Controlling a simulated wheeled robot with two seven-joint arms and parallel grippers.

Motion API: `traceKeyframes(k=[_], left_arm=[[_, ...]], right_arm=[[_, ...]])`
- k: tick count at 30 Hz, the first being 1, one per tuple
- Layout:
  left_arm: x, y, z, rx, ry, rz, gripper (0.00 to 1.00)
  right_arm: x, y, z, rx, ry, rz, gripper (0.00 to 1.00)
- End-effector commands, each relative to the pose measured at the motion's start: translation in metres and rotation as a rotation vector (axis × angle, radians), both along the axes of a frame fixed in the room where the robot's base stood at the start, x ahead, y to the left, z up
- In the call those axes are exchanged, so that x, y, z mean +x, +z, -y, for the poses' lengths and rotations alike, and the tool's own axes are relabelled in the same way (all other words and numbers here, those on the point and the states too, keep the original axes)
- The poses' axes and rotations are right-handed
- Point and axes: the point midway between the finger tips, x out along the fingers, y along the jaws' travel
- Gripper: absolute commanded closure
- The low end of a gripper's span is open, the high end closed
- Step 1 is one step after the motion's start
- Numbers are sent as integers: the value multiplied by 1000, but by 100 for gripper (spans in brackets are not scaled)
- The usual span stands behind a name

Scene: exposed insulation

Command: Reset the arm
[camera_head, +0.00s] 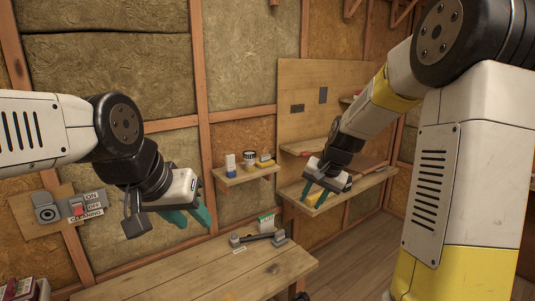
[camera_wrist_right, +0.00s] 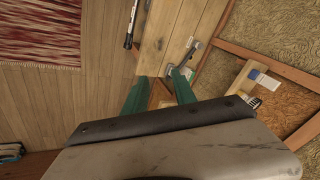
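My left gripper (camera_head: 192,217) hangs in front of the wall at the left of the head view, above the back of the workbench. Its two teal fingers are apart, with nothing visible between them. My right gripper (camera_head: 314,194) is further right and deeper in the head view, in front of the lower wall shelf. Its teal fingers point downward. In the right wrist view its fingers (camera_wrist_right: 159,92) are spread, with no held object between them. My right arm's large white and yellow links fill the right side of the head view.
A wooden workbench (camera_head: 190,273) carries a dark-headed tool (camera_head: 258,238) near its far right edge. A small shelf (camera_head: 246,174) holds several containers. A switch panel (camera_head: 77,209) is on the left wall. In the right wrist view, a red patterned rug (camera_wrist_right: 45,30) lies on the wooden floor.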

Motion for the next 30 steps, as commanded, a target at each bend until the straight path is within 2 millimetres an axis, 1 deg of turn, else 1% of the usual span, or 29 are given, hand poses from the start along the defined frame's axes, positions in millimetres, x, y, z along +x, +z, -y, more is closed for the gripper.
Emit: traceKeyframes(k=[1,3,5,6,8,9,11,12,15,18,21,24,30], left_arm=[[0,0,0,0,0,0,64],[0,0,0,0,0,0,64],[0,0,0,0,0,0,64],[0,0,0,0,0,0,64],[0,0,0,0,0,0,64],[0,0,0,0,0,0,64],[0,0,0,0,0,0,64],[0,0,0,0,0,0,64],[0,0,0,0,0,0,64],[0,0,0,0,0,0,64],[0,0,0,0,0,0,64],[0,0,0,0,0,0,64],[0,0,0,0,0,0,64]], right_arm=[[-19,23,0,-11,31,30,67],[-45,46,0,-27,77,59,67],[-69,63,1,-44,115,84,67],[-84,73,1,-56,141,101,67],[-109,85,1,-76,179,126,67],[-125,92,2,-89,202,142,67],[-149,101,3,-111,237,167,67],[-165,105,4,-126,260,182,67],[-200,111,6,-163,310,217,67],[-227,111,8,-195,347,242,67],[-243,110,9,-216,371,258,67],[-251,109,10,-228,383,264,67],[-253,109,10,-231,387,266,67]])
